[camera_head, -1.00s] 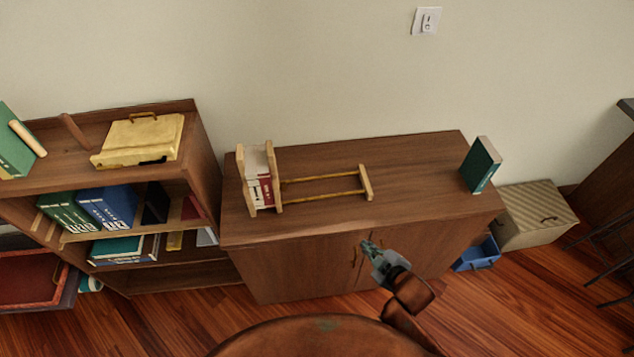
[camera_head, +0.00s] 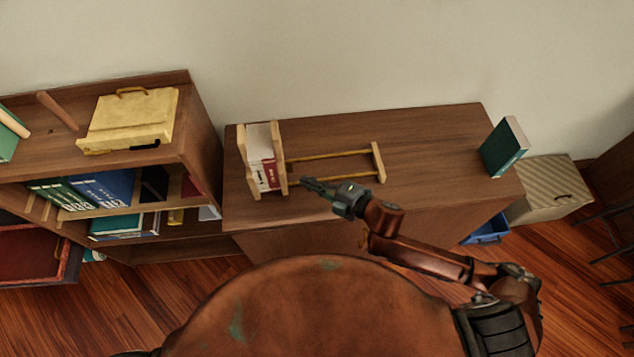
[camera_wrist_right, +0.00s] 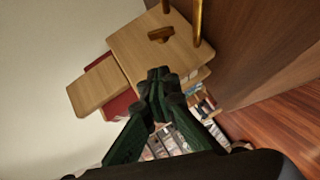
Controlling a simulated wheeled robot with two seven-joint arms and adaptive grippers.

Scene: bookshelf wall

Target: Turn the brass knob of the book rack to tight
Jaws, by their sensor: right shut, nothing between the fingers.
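The wooden book rack (camera_head: 380,163) lies on the cabinet top, with two rods and upright boards. Red and white books (camera_head: 262,158) stand between its boards at the left end. In the right wrist view a board of the rack (camera_wrist_right: 135,45) faces the camera, and the brass knob (camera_wrist_right: 160,34) sits on it as a short bar near the rods. My left gripper is not in view.
The cabinet top (camera_head: 430,140) is bare between the rack and a green book (camera_head: 504,148) at its right end. A shelf unit (camera_head: 195,125) with a yellow case (camera_head: 130,118) on top stands at the left. A ribbed box (camera_head: 550,188) stands right of the cabinet.

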